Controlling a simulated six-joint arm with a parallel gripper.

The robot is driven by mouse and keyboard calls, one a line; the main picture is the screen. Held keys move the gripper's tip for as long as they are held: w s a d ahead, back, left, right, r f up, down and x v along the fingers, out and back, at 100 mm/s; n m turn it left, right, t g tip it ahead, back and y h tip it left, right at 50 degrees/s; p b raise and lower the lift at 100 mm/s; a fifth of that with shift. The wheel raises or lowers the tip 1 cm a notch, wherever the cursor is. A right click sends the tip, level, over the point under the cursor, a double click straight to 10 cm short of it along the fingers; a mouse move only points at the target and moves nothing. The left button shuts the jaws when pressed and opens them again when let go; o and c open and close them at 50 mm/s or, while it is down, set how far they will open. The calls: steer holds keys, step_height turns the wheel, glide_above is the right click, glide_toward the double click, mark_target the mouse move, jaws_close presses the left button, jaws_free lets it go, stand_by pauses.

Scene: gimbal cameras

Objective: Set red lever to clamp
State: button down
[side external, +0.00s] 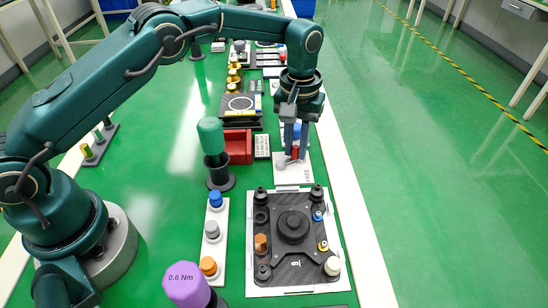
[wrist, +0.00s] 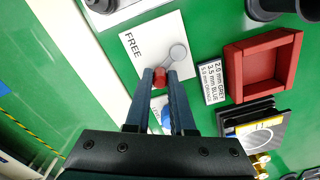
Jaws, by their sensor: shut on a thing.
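The red lever (wrist: 160,80) sits on a white plate (wrist: 150,31) with a round grey end or pivot (wrist: 178,52) beside it. The word FREE is printed on the plate near the lever; no CLAMP marking is readable, and part of the plate is hidden by my fingers. In the side view the red lever (side external: 295,153) shows low between my fingers, with the grey round part to its left. My gripper (side external: 294,147) points down over the plate and is shut on the red lever. Its fingertips (wrist: 160,73) flank the red part in the wrist view.
A red open box (wrist: 265,63) and a small printed label card (wrist: 212,82) stand beside the plate. A black fixture board (side external: 293,240) with knobs lies in front. A green-handled tool (side external: 211,140) stands upright to the left. Bare green floor lies to the right.

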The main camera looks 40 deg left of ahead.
mark_target(296, 146)
steer(key=c, duration=0.8)
jaws_free()
steer(key=shift+o, duration=0.2)
steer(key=shift+r, duration=0.1)
steer(key=shift+r, duration=2.55)
steer(key=shift+a, duration=0.1)
